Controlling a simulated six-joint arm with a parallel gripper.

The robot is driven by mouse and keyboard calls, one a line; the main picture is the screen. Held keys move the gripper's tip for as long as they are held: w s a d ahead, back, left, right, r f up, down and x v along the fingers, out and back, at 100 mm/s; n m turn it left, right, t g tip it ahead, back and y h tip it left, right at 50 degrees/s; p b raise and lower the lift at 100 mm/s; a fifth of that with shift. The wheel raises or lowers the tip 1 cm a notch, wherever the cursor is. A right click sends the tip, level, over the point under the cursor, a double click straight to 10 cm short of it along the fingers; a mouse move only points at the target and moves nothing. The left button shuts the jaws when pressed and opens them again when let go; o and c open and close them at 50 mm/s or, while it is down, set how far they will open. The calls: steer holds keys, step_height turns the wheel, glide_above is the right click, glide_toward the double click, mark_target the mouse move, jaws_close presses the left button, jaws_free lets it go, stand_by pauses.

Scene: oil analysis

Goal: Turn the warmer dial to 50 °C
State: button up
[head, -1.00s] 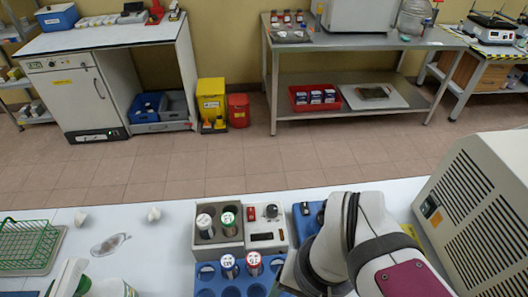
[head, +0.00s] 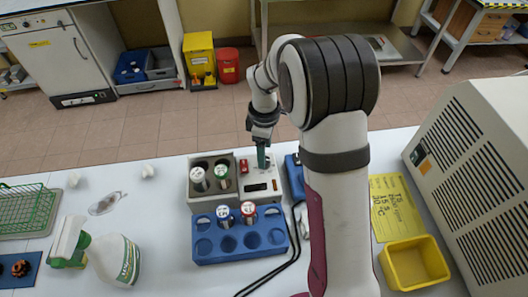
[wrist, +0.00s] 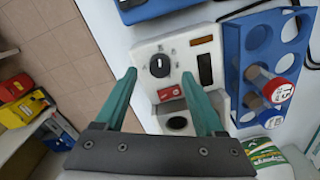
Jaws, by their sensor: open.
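The warmer is a pale box (head: 263,192) in the head view, with a bay for bottles on its left. In the wrist view its panel (wrist: 145,47) has a round black dial (wrist: 160,65) with a small white mark, a dark display (wrist: 204,69) and a red switch (wrist: 170,93). The temperature setting is too small to read. My gripper (head: 262,157) points down over the panel in the head view, hiding the dial there. In the wrist view my gripper (wrist: 159,76) is open and empty, its green fingertips either side of the dial; contact cannot be told.
A blue rack (head: 240,247) with two more stands in front. A yellow bin (head: 413,263) and a large vented machine (head: 478,175) are at right. Black cables (head: 283,262) run beside the rack.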

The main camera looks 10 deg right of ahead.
steer(key=shift+f, duration=1.7)
jaws_close()
